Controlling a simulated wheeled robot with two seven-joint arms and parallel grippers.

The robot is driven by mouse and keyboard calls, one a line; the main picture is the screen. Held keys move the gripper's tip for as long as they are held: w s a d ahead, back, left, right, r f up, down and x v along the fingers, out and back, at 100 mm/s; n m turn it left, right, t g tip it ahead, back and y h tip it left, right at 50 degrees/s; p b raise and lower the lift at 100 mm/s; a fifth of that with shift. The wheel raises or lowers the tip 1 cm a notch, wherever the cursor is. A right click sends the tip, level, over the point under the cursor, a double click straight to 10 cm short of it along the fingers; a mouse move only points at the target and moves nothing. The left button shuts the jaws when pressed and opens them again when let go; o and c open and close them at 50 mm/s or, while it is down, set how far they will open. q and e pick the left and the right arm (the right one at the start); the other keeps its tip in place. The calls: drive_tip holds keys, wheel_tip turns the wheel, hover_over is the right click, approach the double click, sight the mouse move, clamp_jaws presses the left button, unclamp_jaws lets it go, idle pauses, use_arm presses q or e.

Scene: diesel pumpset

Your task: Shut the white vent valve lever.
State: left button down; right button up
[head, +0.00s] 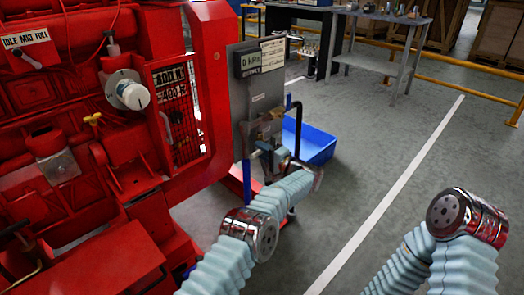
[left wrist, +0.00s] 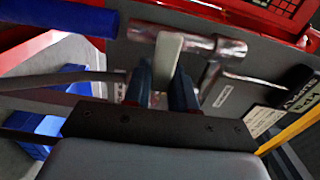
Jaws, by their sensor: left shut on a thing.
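The white vent valve lever (left wrist: 168,56) stands between the two blue-grey fingers of my left gripper (left wrist: 163,82) in the left wrist view, and the fingers are shut on it. Its upper end reaches a metal pipe fitting (left wrist: 215,46). In the head view my left gripper (head: 270,152) is at the lower part of the grey panel (head: 257,100), and I cannot make out the white lever there. My right arm shows at the lower right, but its gripper is out of the picture.
The red diesel engine (head: 90,130) fills the left. A blue bar-shaped handle (head: 247,182) hangs below the panel, close to my gripper. A blue bin (head: 316,143) sits on the floor behind. A workbench (head: 375,50) stands at the back. The floor at right is clear.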

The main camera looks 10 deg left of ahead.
use_arm(q)
drive_tip(key=c, duration=1)
unclamp_jaws()
drive_tip(key=shift+d, duration=0.1)
drive_tip(key=b+v, duration=0.1)
drive_tip(key=v, duration=1.2)
drive_tip(key=shift+s+d, duration=0.25)
